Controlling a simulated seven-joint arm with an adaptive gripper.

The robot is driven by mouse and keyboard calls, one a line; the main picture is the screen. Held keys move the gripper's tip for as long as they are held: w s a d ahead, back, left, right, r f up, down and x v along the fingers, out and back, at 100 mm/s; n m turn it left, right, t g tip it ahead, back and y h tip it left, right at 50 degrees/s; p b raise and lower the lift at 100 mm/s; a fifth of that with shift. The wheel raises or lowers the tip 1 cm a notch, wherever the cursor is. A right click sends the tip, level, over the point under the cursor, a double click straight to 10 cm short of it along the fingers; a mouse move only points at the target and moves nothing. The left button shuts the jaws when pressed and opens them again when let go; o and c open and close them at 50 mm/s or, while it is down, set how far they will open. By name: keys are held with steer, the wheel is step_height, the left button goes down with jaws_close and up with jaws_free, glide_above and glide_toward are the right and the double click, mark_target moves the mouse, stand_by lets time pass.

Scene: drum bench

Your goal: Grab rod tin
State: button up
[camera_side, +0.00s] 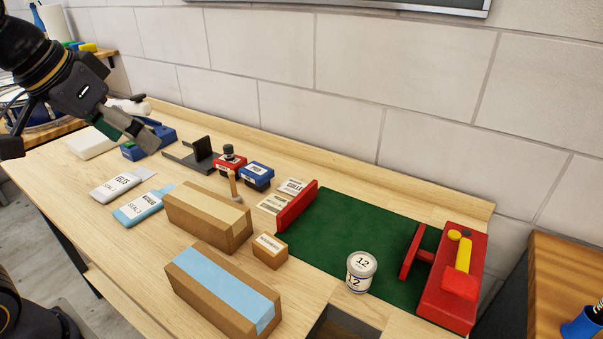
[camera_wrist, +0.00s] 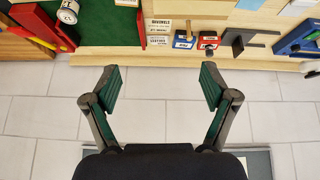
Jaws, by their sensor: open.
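Two small labelled tins stand together at the back of the bench, a blue tin (camera_side: 257,182) and a red tin (camera_side: 221,171). The blue tin's short label may read ROD, but it is too small to be sure. In the wrist view the blue tin (camera_wrist: 184,44) and red tin (camera_wrist: 208,45) are near the top edge. A white round tin marked 12 (camera_side: 361,272) stands on the green mat (camera_side: 345,225). My gripper (camera_side: 140,140) is high at the left, well away from these tins. Its fingers (camera_wrist: 160,85) are spread with nothing between them.
Red vise-like blocks (camera_side: 450,290) flank the mat. The tiled wall (camera_side: 350,70) rises behind the bench.

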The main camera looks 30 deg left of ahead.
steer(key=w+d+r, duration=0.3)
steer(key=w+d, duration=0.1)
steer(key=w, duration=0.4)
steer(key=m+g, duration=0.5)
glide_above(362, 262)
steer(key=s, duration=0.1)
step_height(362, 262, down, 19)
steer(key=f, duration=0.9)
steer(key=shift+w+a+f, duration=0.3)
steer(key=shift+w+f, duration=0.1)
steer(key=f, duration=0.6)
steer(key=shift+w+d, duration=0.2)
steer(key=shift+d, duration=0.2)
steer(key=shift+r, duration=0.1)
steer(key=c, duration=1.3)
steer(key=shift+c, duration=0.5)
